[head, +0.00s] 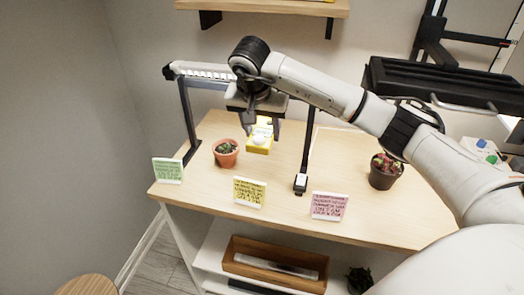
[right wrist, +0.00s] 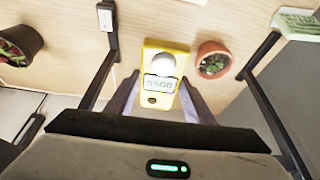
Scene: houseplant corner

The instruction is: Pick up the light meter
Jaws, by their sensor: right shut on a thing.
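The light meter (head: 258,147) is yellow with a white dome, and it is over the tabletop near the terracotta pot. In the right wrist view the light meter (right wrist: 180,52) shows its dome and a display that reads roughly 5500. My right gripper (head: 262,126) comes down from above and is shut on the light meter, with a finger on each side of its body. The fingers also show in the right wrist view (right wrist: 160,100). I cannot tell whether the meter touches the table. My left gripper is not in view.
A terracotta pot (head: 226,154) stands close to the left of the meter. A grow-light frame (head: 188,115) arches over this spot. A dark pot (head: 384,172) stands at right. Green (head: 168,170), yellow (head: 249,191) and pink (head: 329,206) cards line the table's front edge.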

